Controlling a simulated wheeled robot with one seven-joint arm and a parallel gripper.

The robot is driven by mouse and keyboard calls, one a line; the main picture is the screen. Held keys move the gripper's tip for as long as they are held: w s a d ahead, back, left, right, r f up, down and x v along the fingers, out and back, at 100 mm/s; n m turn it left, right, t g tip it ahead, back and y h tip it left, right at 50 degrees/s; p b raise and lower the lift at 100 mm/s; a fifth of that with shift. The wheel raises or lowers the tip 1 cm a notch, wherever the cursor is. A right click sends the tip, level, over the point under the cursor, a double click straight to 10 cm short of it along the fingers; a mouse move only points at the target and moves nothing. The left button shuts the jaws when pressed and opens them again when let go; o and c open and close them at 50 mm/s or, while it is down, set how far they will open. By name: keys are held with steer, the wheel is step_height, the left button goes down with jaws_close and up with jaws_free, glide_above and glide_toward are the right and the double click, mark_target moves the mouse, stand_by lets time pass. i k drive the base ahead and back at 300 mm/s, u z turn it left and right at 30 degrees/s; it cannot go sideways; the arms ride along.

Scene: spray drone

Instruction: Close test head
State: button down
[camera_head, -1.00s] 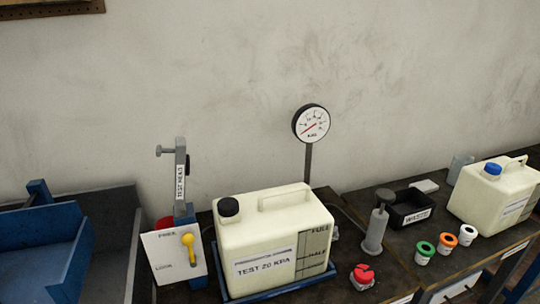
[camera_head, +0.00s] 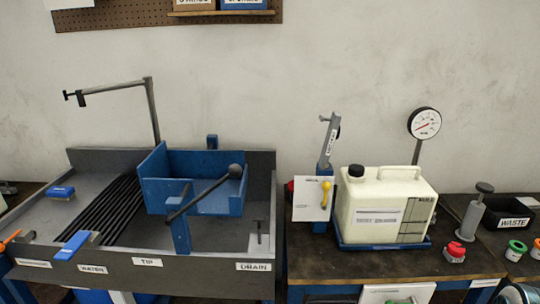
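The test head (camera_head: 331,134) is a grey bar with a small label and a knob at its top left. The cream jug (camera_head: 384,206) with a black cap (camera_head: 356,170) sits on a blue tray (camera_head: 350,245) just right of the post. My gripper is in neither frame.
A grey sink (camera_head: 200,268) with a blue tipping tray (camera_head: 215,203) and a black-knobbed lever fills the left. A round gauge (camera_head: 424,123) stands behind the jug. A red knob (camera_head: 455,251), a hand pump (camera_head: 471,216) and a waste bin (camera_head: 512,222) are to the right.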

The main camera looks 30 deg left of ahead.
mark_target(333, 132)
steer(key=u, duration=0.4)
steer(key=k, duration=0.5)
steer(key=u, duration=0.25)
steer(key=i, duration=0.75)
steer(key=z, duration=1.15)
steer(key=i, duration=0.45)
steer(key=u, duration=1.75)
